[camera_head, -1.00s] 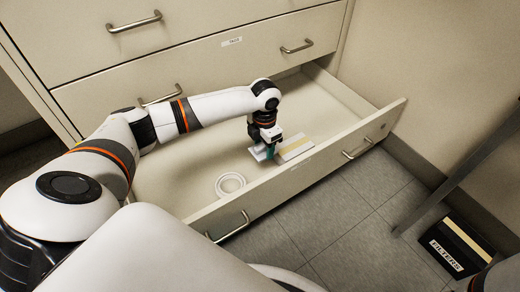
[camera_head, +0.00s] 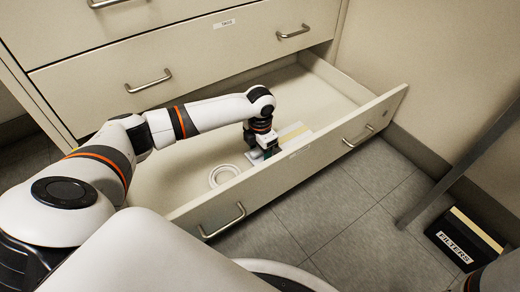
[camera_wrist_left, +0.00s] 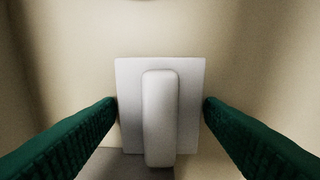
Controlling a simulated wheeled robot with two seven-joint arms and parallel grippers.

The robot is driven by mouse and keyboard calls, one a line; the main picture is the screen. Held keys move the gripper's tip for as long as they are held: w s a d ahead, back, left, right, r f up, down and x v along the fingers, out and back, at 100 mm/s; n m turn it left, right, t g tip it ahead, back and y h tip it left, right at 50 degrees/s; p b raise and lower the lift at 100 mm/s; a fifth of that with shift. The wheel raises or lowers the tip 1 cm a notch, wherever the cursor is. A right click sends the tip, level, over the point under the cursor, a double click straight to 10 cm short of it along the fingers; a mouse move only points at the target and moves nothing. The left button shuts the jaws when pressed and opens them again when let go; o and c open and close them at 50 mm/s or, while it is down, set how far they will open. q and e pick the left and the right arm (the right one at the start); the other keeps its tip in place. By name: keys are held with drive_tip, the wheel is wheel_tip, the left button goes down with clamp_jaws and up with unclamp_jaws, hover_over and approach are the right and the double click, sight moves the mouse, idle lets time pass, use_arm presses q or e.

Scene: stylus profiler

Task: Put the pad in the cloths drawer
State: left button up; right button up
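The pad (camera_wrist_left: 160,105) is a pale grey-white plate with a raised rounded handle (camera_wrist_left: 160,115), centred in the left wrist view. In the head view, an edge of the pad (camera_head: 255,158) shows beside my left gripper (camera_head: 268,153), low inside the open bottom drawer (camera_head: 195,155). The green fingers of my left gripper, also in the left wrist view (camera_wrist_left: 160,103), are spread either side of the handle with gaps to it. Their tips lie near the plate's side edges; whether they touch is unclear. My right gripper is not in view.
A white ring (camera_head: 223,175) and a pale flat item with a yellow stripe (camera_head: 292,133) lie in the same drawer. The drawer front (camera_head: 310,152) stands out over the floor. Closed drawers (camera_head: 180,55) are above. A black FILTERS box (camera_head: 462,240) stands at right.

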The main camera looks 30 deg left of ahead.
use_arm(q)
drive_tip(key=shift+o, duration=0.8)
drive_tip(key=shift+r, duration=0.15)
